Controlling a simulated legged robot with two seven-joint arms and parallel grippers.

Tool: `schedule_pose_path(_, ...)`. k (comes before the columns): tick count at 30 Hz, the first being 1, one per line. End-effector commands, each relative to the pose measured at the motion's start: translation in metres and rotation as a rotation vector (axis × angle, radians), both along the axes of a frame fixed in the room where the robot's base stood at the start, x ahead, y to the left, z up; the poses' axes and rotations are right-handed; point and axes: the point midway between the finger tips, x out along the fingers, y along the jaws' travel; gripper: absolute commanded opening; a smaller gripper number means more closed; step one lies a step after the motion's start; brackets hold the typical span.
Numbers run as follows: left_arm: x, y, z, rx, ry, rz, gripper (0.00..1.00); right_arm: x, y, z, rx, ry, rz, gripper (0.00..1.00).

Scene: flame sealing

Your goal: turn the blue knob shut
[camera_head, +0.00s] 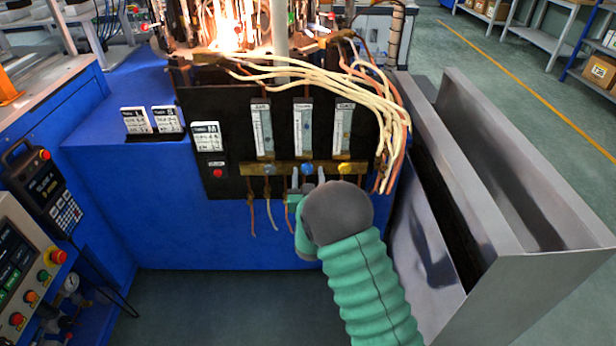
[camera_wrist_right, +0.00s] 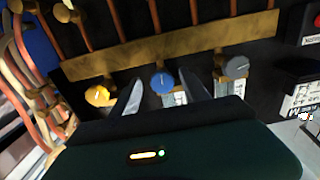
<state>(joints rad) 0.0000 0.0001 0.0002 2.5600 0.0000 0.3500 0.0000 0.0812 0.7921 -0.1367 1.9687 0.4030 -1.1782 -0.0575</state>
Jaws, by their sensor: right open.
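The blue knob (camera_head: 308,168) sits on a brass strip at the bottom of the black flowmeter panel, between a grey knob (camera_head: 268,169) and a yellow knob (camera_head: 344,168). My right gripper (camera_head: 308,181) is open just in front of the blue knob. In the right wrist view the blue knob (camera_wrist_right: 163,83) shows between the two separated fingertips, with a pale line on its face. The yellow knob (camera_wrist_right: 98,95) is left of the fingers and the grey knob (camera_wrist_right: 237,67) is right of them. Contact cannot be told. My left gripper is out of view.
Cream and orange hoses (camera_head: 370,95) hang over the panel's right side. A bright flame (camera_head: 228,38) burns above the panel. A steel trough (camera_head: 450,190) stands close on the right. A control box with buttons (camera_head: 22,265) is at the lower left.

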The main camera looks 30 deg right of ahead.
Motion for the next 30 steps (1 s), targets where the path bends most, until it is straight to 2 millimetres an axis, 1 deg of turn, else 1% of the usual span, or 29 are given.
schedule_pose_path(2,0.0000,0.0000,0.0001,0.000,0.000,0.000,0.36,-0.0001,0.0003,0.0001,0.000,0.000,0.000,0.52)
schedule_pose_path(14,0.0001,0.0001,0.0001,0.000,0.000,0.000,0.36,-0.0001,0.0009,0.0001,0.000,0.000,0.001,0.00)
schedule_pose_path(23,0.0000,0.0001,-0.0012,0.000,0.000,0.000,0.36,-0.0001,0.0009,-0.0006,0.014,-0.009,0.001,0.00)
schedule_pose_path(30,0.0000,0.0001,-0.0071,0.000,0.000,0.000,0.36,-0.0003,-0.0001,-0.0013,0.097,-0.060,-0.001,0.00)
